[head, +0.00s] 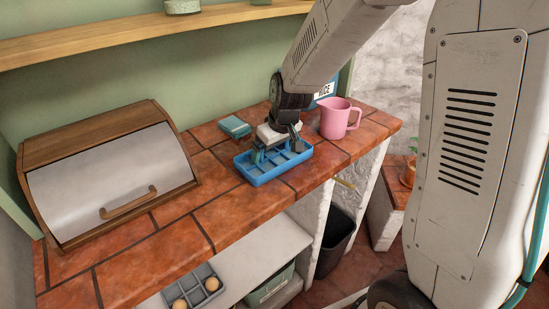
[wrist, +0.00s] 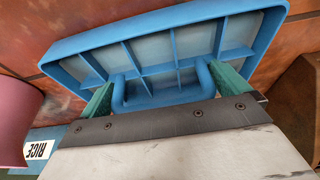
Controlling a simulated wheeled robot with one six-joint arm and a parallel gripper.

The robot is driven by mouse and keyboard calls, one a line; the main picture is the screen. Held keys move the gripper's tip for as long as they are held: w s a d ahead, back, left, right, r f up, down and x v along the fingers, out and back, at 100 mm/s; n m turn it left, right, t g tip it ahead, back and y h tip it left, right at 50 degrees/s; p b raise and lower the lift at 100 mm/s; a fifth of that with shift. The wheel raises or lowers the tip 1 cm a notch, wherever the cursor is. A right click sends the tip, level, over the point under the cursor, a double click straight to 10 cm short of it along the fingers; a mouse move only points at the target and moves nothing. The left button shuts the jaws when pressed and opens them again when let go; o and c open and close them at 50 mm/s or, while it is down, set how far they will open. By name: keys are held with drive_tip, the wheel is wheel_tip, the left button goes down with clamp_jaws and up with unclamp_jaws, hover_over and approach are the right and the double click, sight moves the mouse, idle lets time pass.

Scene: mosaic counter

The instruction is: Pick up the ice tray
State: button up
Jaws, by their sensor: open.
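The blue ice tray (head: 268,178) lies flat on the red tiled counter in the head view, with several compartments. In the wrist view the ice tray (wrist: 160,22) fills the upper middle, and a raised blue handle loop (wrist: 118,94) stands at its near side. My gripper (head: 272,152) is over the tray, pointing down. In the wrist view its two green fingers (wrist: 168,90) are apart, one on each side of the handle loop. I cannot tell whether either finger touches the handle.
A pink pitcher (head: 335,118) stands close to the right of the tray. A teal box (head: 234,127) lies behind it, and a blue RICE container (head: 327,89) stands at the back. A wooden bread box (head: 110,170) is at left. Bare counter (head: 185,246) lies in front.

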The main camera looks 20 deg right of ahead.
drive_tip(key=c, duration=0.9)
